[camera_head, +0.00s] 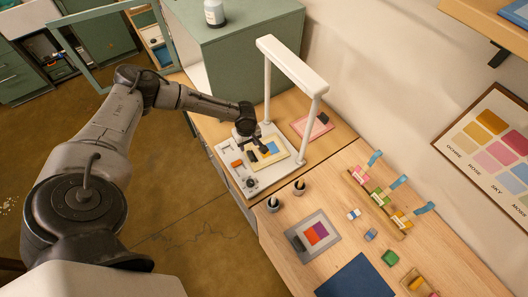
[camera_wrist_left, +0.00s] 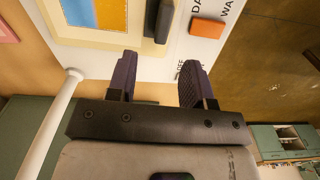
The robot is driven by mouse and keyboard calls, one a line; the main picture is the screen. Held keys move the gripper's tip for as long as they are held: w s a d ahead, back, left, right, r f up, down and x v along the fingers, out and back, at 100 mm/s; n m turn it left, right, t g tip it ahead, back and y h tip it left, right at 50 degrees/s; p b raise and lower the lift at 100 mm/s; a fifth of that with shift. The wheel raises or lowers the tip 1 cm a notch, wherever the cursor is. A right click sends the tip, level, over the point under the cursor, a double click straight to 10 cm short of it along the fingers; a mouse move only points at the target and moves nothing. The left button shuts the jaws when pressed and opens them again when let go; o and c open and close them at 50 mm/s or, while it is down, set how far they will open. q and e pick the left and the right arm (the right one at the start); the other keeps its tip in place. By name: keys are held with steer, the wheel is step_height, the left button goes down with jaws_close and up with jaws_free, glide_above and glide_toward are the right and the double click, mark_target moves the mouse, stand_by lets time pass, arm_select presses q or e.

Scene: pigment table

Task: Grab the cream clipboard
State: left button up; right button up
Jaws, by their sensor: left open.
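The cream clipboard (camera_head: 284,153) lies on the white base of the lamp stand in the head view. It carries blue and orange patches, and a black clip is at its edge. In the left wrist view the cream clipboard (camera_wrist_left: 98,36) is at the top, with its black clip (camera_wrist_left: 158,20) ahead of the fingers. My left gripper (camera_head: 259,146) is over the clip side of the board. In the left wrist view the left gripper (camera_wrist_left: 158,78) is open, with nothing between its fingers. I cannot tell its exact height above the board. My right gripper is not in view.
The white lamp stand (camera_head: 318,83) arches over the base. An orange block (camera_head: 237,163) and a dial sit on the base. A pink clipboard (camera_head: 303,127) lies behind. Cups, pigment blocks and a blue mat (camera_head: 357,280) occupy the right table. A green cabinet (camera_head: 245,40) stands behind.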

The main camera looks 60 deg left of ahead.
mark_target(248, 152)
arm_select(q)
steer(key=shift+f, duration=3)
steer(key=shift+c, duration=0.5)
jaws_close()
